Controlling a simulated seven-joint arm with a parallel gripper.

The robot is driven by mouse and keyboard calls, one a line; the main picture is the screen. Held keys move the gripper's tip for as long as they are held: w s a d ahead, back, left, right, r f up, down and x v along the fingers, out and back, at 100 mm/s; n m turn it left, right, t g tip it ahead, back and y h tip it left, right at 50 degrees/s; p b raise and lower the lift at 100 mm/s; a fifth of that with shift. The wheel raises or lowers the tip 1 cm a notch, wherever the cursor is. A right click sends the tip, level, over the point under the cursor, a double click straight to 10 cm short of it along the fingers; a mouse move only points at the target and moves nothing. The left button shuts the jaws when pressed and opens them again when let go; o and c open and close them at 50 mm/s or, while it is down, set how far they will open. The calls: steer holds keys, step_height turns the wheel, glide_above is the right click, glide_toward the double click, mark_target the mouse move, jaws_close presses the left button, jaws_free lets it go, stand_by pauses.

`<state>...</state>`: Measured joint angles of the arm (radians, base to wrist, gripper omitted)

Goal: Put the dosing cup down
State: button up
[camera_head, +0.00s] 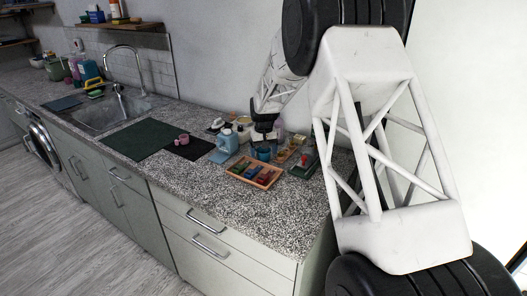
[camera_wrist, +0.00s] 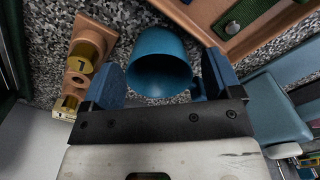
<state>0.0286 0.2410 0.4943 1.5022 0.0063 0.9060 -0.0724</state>
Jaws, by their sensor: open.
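A blue cup (camera_wrist: 160,62) is on the speckled counter, its open mouth facing the wrist camera. It also shows below my gripper in the head view (camera_head: 263,154). My gripper (camera_wrist: 165,80) is open, with one blue finger on each side of the cup. A gap shows beside the left finger; contact at the right finger is unclear. A small pink cup (camera_head: 183,139) stands on the dark mat (camera_head: 190,149) to the left in the head view. No label shows which cup is the dosing cup.
A wooden tray (camera_head: 253,173) with coloured pieces lies in front of the blue cup. A light blue jug (camera_head: 226,141) stands to its left. A wooden holder with yellow pieces (camera_wrist: 83,60) is close by in the wrist view. The front counter (camera_head: 290,212) is clear.

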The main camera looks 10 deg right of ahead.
step_height(320, 180, up, 12)
stand_by(0.7)
steer(key=shift+r, duration=0.1)
stand_by(0.5)
steer(key=s+r, duration=0.4)
steer(key=s, duration=0.5)
steer(key=s+a+r+t, duration=0.1)
steer(key=s+r, duration=0.3)
steer(key=s, duration=0.6)
steer(key=s+r, duration=0.4)
steer(key=s, duration=0.5)
steer(key=s+f, duration=0.2)
steer(key=s, duration=1.2)
steer(key=s+a+f+t, duration=0.1)
steer(key=s+f, duration=0.1)
steer(key=s, duration=1.3)
steer(key=shift+f+m+t, duration=0.3)
steer(key=shift+f, duration=0.1)
